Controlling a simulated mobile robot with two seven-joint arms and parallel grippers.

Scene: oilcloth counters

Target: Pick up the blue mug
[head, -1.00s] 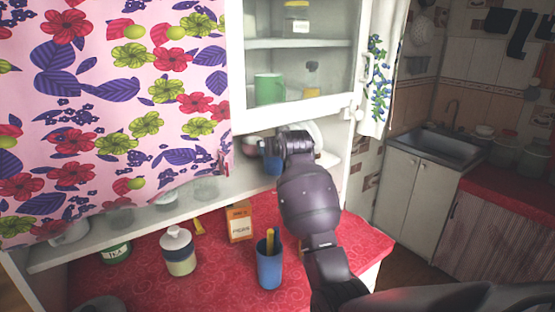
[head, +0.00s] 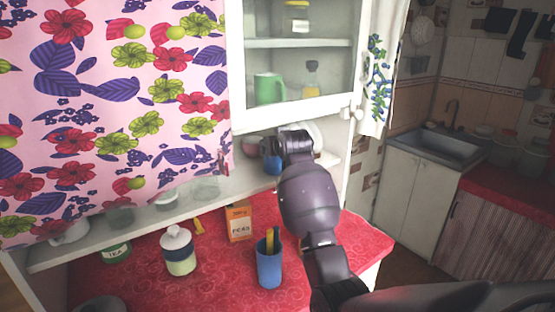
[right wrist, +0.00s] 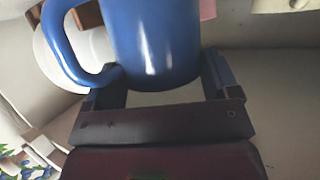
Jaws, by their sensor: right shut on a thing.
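The blue mug (right wrist: 155,40) fills the upper middle of the right wrist view, its handle to the left. In the head view the mug (head: 272,161) shows as a small blue patch at the lower shelf of the white cabinet, mostly hidden by my right gripper. My right gripper (right wrist: 165,85) is shut on the mug, with a finger on each side of its body. In the head view the right gripper (head: 270,148) reaches in under the cabinet's glazed door. Whether the mug's base touches the shelf is hidden. My left gripper is not in view.
The white cabinet door frame (head: 300,120) is just above my right gripper. A white plate (right wrist: 62,45) stands beside the mug. On the red counter (head: 215,290) are a blue cup with utensils (head: 269,265), an orange box (head: 239,222) and a lidded jar (head: 178,252).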

